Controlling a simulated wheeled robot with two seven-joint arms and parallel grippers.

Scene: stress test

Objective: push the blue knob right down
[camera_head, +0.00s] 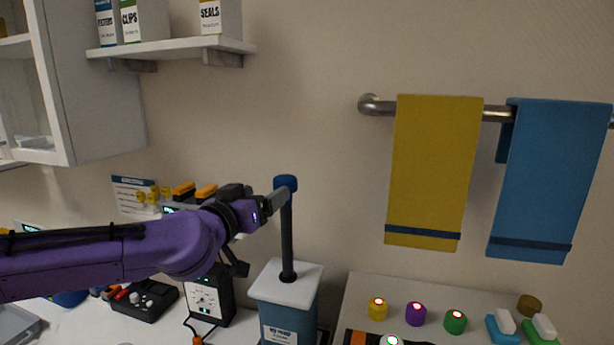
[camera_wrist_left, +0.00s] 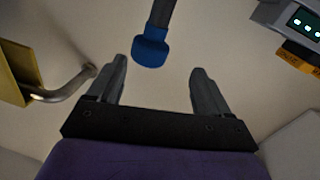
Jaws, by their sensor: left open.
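The blue knob (camera_head: 286,183) tops a dark upright rod (camera_head: 287,238) that rises from a blue box with a white lid (camera_head: 285,283). The rod stands high out of the lid. In the left wrist view the blue knob (camera_wrist_left: 150,52) shows ahead of the fingertips, between their lines. My left gripper (camera_head: 279,199) comes in from the left at about knob height, close beside the knob and the top of the rod. Its jaws (camera_wrist_left: 155,75) are open and empty. I cannot tell whether it touches the knob. My right gripper is not in view.
A yellow towel (camera_head: 433,165) and a blue towel (camera_head: 548,180) hang on a rail to the right. A shelf (camera_head: 170,48) with boxes is above left. Several coloured buttons (camera_head: 415,314) sit on the right panel. A dark device (camera_head: 209,296) stands left of the box.

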